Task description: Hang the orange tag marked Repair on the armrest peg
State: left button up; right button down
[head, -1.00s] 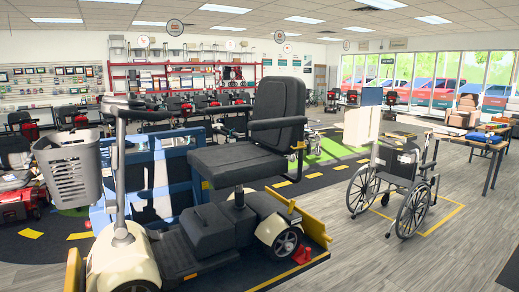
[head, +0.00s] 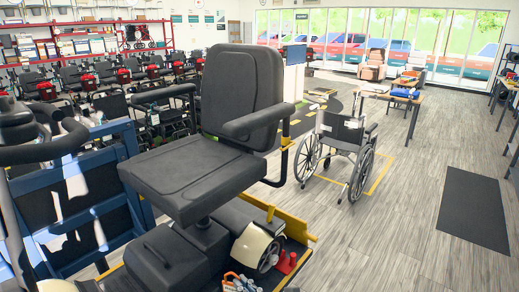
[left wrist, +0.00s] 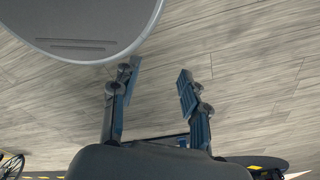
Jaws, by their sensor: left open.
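The black scooter seat (head: 185,175) stands in the middle of the head view. I cannot make out an orange tag marked Repair. In the left wrist view my left gripper (left wrist: 157,80) is open and empty above the wood floor.
A red chock (head: 286,262) sits by the scooter's wheel. A blue frame (head: 75,200) stands left of the seat. A wheelchair (head: 342,140) stands behind on the right. A dark mat (head: 473,209) lies far right, and the floor between is clear. A table (head: 400,95) stands behind.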

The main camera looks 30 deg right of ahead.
aim_at(285, 149)
pick_arm(q)
notch_tip(285, 149, up, 8)
jog(key=s+r+p, duration=0.1)
jog(key=p, duration=0.6)
pick_arm(e)
jog(key=w+d+r, duration=1.8)
jog(key=w+r, duration=0.1)
pick_arm(q)
notch_tip(285, 149, down, 7)
jog(key=b, duration=0.6)
jog(key=shift+w+d+b, duration=0.15)
jog(key=shift+d+b, duration=0.1)
jog(key=shift+b, duration=0.15)
pick_arm(e)
jog(key=w+d, duration=0.2)
jog(key=d, duration=0.4)
jog(key=shift+w+d+f, duration=0.15)
jog(key=shift+w+f, duration=0.2)
jog(key=shift+w, duration=0.05)
pick_arm(q)
jog(key=shift+f, duration=0.1)
pick_arm(e)
jog(key=shift+r, duration=0.1)
